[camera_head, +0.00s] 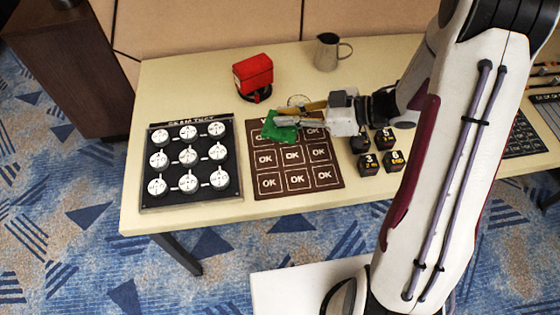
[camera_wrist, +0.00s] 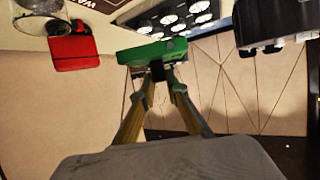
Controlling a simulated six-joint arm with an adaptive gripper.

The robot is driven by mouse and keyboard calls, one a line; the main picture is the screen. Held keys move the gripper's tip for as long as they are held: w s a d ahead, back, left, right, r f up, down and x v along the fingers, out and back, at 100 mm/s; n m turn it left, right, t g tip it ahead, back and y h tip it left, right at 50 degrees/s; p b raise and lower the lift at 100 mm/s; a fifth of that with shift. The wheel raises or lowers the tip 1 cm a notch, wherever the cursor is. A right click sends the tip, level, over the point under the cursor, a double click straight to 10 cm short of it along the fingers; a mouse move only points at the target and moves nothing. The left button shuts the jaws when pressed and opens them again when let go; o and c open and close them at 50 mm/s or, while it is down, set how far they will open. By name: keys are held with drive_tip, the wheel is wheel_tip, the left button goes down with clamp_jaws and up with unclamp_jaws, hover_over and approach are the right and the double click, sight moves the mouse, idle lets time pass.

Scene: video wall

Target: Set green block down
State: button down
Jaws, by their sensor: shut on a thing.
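The green block (camera_head: 279,127) is over the upper left part of the brown board of OK squares (camera_head: 293,157) in the head view. My gripper (camera_head: 297,117) comes in from the right and is shut on the block. In the wrist view the block (camera_wrist: 152,52) sits across the fingertips of my gripper (camera_wrist: 158,72). The top left squares of the board are partly hidden by the block and gripper. I cannot tell whether the block touches the board.
A black panel with white round dials (camera_head: 188,158) lies left of the board. A red box-like object (camera_head: 253,73) and a metal mug (camera_head: 327,52) stand behind. Several small dark numbered cubes (camera_head: 368,162) lie to the right. The table's front left (camera_head: 135,215) is bare.

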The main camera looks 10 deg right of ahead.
sight(286, 130)
drive_tip(key=shift+s+a+f, duration=0.25)
drive_tip(key=shift+a+f, duration=0.05)
drive_tip(key=shift+d+f, duration=0.1)
drive_tip(key=shift+f, duration=2.1)
drive_tip(key=shift+w+f, duration=0.1)
drive_tip(key=shift+f, duration=2.8)
drive_tip(key=shift+f, duration=2.1)
drive_tip(key=shift+f, duration=0.15)
drive_tip(key=c, duration=2)
unclamp_jaws()
drive_tip(key=shift+c, duration=0.2)
